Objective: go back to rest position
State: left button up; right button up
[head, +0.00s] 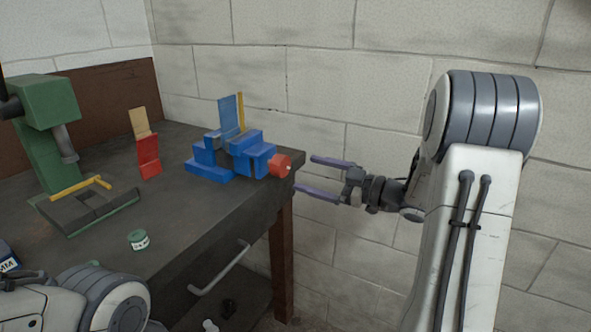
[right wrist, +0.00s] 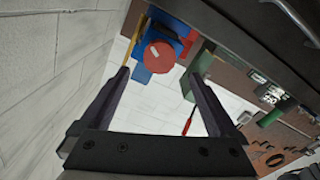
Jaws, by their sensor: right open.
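My right gripper (head: 324,177) is open and empty, just off the right end of the bench. Its two fingers point left toward the red round end (head: 281,166) of a blue vise (head: 212,160) but stand apart from it. In the right wrist view the open fingers (right wrist: 160,85) frame nothing between them, with the red round end (right wrist: 159,57) beyond their tips. Part of my left arm shows at the bottom left of the head view, but its gripper is not seen.
The dark bench (head: 185,220) holds a green drill press (head: 45,150), a red and tan upright piece (head: 147,152) and a small green tin (head: 138,240). A grey handle (head: 222,268) sticks out from the bench front. A block wall (head: 330,90) stands behind.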

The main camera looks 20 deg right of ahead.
aim_at(285, 167)
jog(key=shift+v, duration=1)
jog(key=shift+w+a, duration=0.1)
jog(key=x, duration=0.9)
jog(key=shift+w+a, duration=0.25)
jog(key=shift+w+a+r+m+p, duration=0.1)
jog(key=shift+w+r+m+p, duration=0.15)
jog(key=shift+p, duration=0.2)
jog(key=shift+m+p, duration=0.55)
jog(key=shift+m, duration=0.2)
jog(key=shift+f+m, duration=0.25)
jog(key=shift+m, duration=0.15)
